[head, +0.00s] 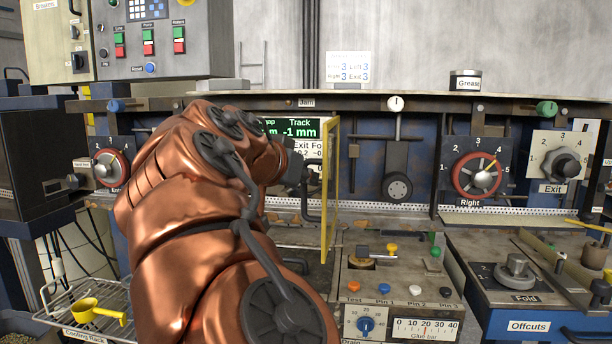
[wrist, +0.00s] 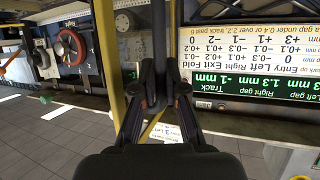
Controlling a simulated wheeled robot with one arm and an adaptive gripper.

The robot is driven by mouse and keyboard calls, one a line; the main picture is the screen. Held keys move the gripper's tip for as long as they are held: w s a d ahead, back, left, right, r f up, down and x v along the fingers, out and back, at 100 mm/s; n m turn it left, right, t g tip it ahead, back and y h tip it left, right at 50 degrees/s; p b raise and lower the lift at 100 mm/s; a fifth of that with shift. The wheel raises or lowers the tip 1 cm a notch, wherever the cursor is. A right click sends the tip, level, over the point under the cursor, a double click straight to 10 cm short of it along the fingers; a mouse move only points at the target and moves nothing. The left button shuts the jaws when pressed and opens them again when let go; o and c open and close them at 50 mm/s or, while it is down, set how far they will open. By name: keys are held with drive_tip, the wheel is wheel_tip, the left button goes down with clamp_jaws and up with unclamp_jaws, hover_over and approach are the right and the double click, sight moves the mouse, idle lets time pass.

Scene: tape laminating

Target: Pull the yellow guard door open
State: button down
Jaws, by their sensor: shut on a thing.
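The yellow guard door (head: 334,180) shows in the head view as a narrow upright frame, nearly edge-on, standing out from the machine front at the centre. Its black handle (head: 313,218) is on the left side of the frame. My gripper (head: 304,178) is at the handle, partly hidden behind my copper arm. In the wrist view my gripper's two dark fingers (wrist: 157,98) are shut on the black handle (wrist: 158,45). The yellow door frame (wrist: 106,55) runs just left of the fingers there. The hinge cannot be made out.
A green-lit track display (head: 300,129) and a printed sheet are behind the door. Right of it are a hanging roller (head: 397,187) and the red Right dial (head: 478,175). Below is a panel of coloured pins (head: 390,290). A cooling rack (head: 85,305) holds a yellow scoop at lower left.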

drive_tip(key=shift+r, duration=0.1)
drive_tip(key=c, duration=1.5)
unclamp_jaws()
drive_tip(key=shift+a, duration=0.1)
drive_tip(key=v, duration=1.2)
